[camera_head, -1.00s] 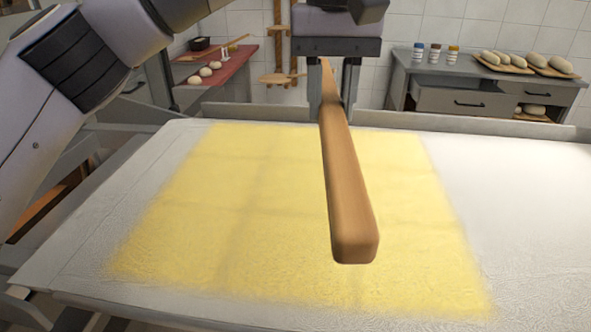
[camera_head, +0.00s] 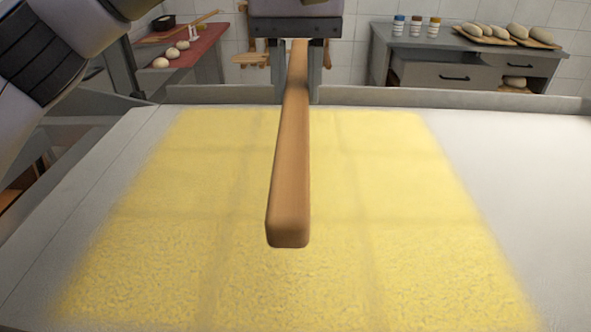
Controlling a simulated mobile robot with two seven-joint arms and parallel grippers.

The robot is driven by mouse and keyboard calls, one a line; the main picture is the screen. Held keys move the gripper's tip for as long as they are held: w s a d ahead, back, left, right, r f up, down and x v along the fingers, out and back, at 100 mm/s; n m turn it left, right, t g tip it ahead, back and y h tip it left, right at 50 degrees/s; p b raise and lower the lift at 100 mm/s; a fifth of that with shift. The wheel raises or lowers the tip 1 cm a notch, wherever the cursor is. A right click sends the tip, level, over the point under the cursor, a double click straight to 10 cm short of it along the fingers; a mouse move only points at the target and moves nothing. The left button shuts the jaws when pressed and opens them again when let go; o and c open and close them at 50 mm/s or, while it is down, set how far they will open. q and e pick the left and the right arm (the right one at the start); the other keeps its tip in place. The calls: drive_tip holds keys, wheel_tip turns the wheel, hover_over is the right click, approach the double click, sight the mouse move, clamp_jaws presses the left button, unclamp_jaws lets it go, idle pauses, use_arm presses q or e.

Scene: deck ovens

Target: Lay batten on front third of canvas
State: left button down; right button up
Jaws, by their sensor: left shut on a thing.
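The batten (camera_head: 290,160) is a long brown wooden bar in the middle of the head view. Its near end points toward me, and its far part passes between the fingers of my left gripper (camera_head: 295,88). My left gripper is shut on the batten near the back edge of the canvas. The canvas (camera_head: 535,190) is a pale, textured sheet with a large yellow area (camera_head: 170,215) marked on it. The batten is over the yellow area; I cannot tell its exact height above it. My right gripper is not in view.
A raised grey edge (camera_head: 390,97) runs along the back of the canvas. Behind it stand a red-topped table (camera_head: 195,48) with dough pieces at left and a grey cabinet (camera_head: 410,75) with jars and loaves at right. The canvas right of the yellow area is clear.

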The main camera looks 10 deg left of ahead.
use_arm(q)
wheel_tip(320, 180, down, 12)
drive_tip(key=shift+f, duration=0.1)
idle(0.4)
drive_tip(key=shift+f, duration=0.15)
drive_tip(key=c, duration=0.8)
unclamp_jaws()
drive_tip(key=shift+r, duration=0.2)
wheel_tip(320, 180, up, 12)
drive_tip(key=shift+r, duration=0.1)
